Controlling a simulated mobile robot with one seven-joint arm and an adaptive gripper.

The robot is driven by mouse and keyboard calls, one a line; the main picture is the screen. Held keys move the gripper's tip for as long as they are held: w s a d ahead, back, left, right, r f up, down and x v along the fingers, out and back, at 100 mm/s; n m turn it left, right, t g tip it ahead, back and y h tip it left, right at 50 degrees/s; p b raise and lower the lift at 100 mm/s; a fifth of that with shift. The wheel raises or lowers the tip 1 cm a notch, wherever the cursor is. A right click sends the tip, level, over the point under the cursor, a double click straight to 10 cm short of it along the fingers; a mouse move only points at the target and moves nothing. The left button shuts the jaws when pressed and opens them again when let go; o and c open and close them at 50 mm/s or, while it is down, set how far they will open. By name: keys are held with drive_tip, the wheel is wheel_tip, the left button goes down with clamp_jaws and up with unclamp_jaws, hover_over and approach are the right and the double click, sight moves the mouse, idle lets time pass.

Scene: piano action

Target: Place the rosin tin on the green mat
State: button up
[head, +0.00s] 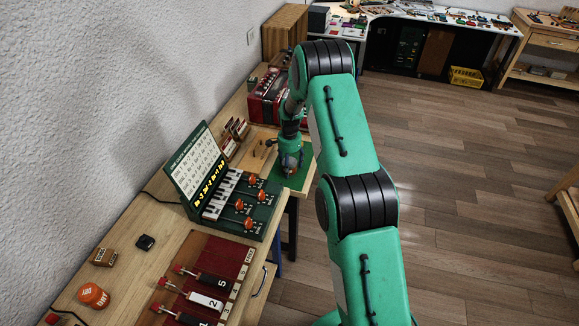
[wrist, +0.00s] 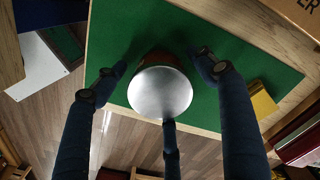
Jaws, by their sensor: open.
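A round tin (wrist: 160,92) with a plain silver top and a reddish-brown side, apparently the rosin tin, is over the green mat (wrist: 120,30) in the wrist view. It looks upright and close to the mat's near edge; its underside is hidden. My gripper (wrist: 162,72) is open, with dark blue fingers spread around the tin. Gaps show between the tin and the left and right fingers; contact at the lower middle finger is unclear. In the head view my gripper (head: 291,162) is low over the green mat (head: 300,179), hiding most of the tin.
A yellow block (wrist: 262,100) lies at the mat's right in the wrist view. A keyboard case (head: 225,190) stands open left of the mat. A red accordion-like box (head: 266,98) stands behind.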

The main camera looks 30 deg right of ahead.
wheel_tip(320, 180, up, 12)
drive_tip(key=shift+r+p, duration=0.15)
drive_tip(key=shift+p, duration=0.8)
idle(0.4)
drive_tip(key=s+a+r+n+t, duration=0.15)
drive_tip(key=s+a+r, duration=0.4)
drive_tip(key=r, duration=0.55)
drive_tip(key=s+a+r+n, duration=0.35)
drive_tip(key=s+r, duration=0.25)
drive_tip(key=r, duration=0.4)
drive_tip(key=s+a+r+n+t, duration=0.1)
drive_tip(key=s+a+r, duration=0.4)
drive_tip(key=r, duration=0.6)
drive_tip(key=s+a+r+n+t, duration=0.15)
drive_tip(key=s+a+r, duration=0.25)
drive_tip(key=s, duration=0.4)
drive_tip(key=s+a+r+n, duration=0.3)
drive_tip(key=s+r, duration=0.1)
drive_tip(key=s, duration=0.5)
drive_tip(key=s+a+n, duration=0.2)
drive_tip(key=s, duration=0.5)
drive_tip(key=s+a+f+n+t, duration=0.1)
drive_tip(key=s, duration=0.7)
drive_tip(key=shift+a+f+n+t, duration=0.15)
drive_tip(key=shift+a+n+t, duration=0.15)
drive_tip(key=shift+a+n, duration=0.05)
